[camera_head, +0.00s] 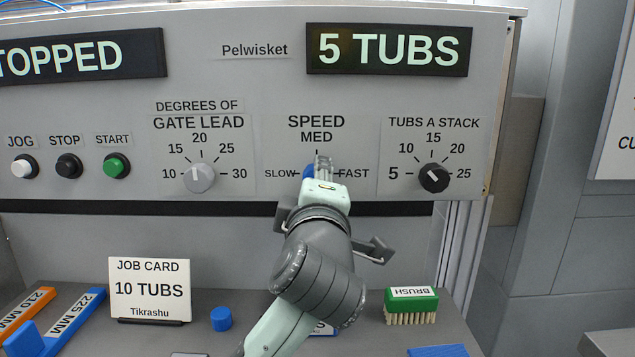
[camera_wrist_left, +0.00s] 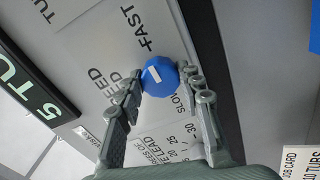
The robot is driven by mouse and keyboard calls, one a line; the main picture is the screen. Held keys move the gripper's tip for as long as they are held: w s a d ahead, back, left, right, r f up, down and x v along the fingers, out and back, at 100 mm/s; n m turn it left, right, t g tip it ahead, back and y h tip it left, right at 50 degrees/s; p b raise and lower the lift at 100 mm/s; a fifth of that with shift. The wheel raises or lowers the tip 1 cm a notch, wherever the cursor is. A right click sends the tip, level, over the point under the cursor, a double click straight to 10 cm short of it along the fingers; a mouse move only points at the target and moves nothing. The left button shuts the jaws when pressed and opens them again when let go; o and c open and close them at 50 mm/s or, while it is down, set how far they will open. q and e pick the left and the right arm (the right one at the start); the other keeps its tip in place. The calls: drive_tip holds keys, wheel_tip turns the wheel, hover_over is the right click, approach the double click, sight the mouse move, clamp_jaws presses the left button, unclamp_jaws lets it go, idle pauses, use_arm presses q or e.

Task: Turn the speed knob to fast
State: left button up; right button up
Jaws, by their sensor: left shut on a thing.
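The blue speed knob (camera_head: 309,171) is on the grey panel under the SPEED and MED labels, between SLOW and FAST. My left gripper (camera_head: 322,168) covers most of it in the head view. In the left wrist view the knob (camera_wrist_left: 163,79) sits between the two fingertips, and the gripper (camera_wrist_left: 162,86) is shut on it. A white pointer mark on the knob points to the upper left of that view, seemingly between MED and FAST. The FAST label (camera_wrist_left: 138,28) is clear there; SLOW is partly hidden by a finger. My right gripper is not in view.
The gate lead knob (camera_head: 199,177) is left of the speed knob, the black stack knob (camera_head: 433,178) right. Jog, stop and start buttons (camera_head: 117,167) are further left. Below, the shelf holds a job card (camera_head: 150,290), a blue cylinder (camera_head: 221,318) and a green brush (camera_head: 411,304).

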use_arm(q)
drive_tip(key=shift+m, duration=0.3)
drive_tip(key=o, duration=1.2)
drive_tip(key=shift+c, duration=0.2)
drive_tip(key=s, duration=1.2)
